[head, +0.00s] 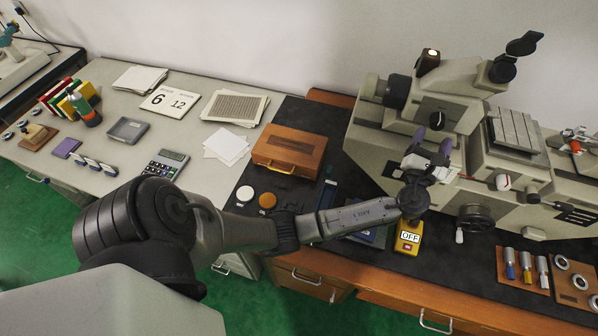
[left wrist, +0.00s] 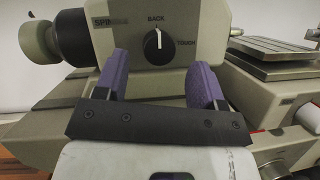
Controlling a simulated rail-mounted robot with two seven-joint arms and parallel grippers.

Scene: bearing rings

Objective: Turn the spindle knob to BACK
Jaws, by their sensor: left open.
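The spindle knob (left wrist: 158,48) is a round black knob on the grey spindle housing (left wrist: 110,20). Its white pointer line stands nearly straight up, at the BACK label (left wrist: 156,20); the TOUCH label (left wrist: 186,43) is to its right. The knob also shows in the head view (head: 437,121). My left gripper (head: 432,140) is open just in front of and below it. In the left wrist view the purple fingers (left wrist: 163,64) stand wide apart, one on each side below the knob, with nothing between them. My right gripper is not in view.
A slotted machine table (head: 514,128) is right of the housing, with a handwheel (head: 475,217) below. A wooden box (head: 290,150) and bearing rings (head: 578,282) lie further off.

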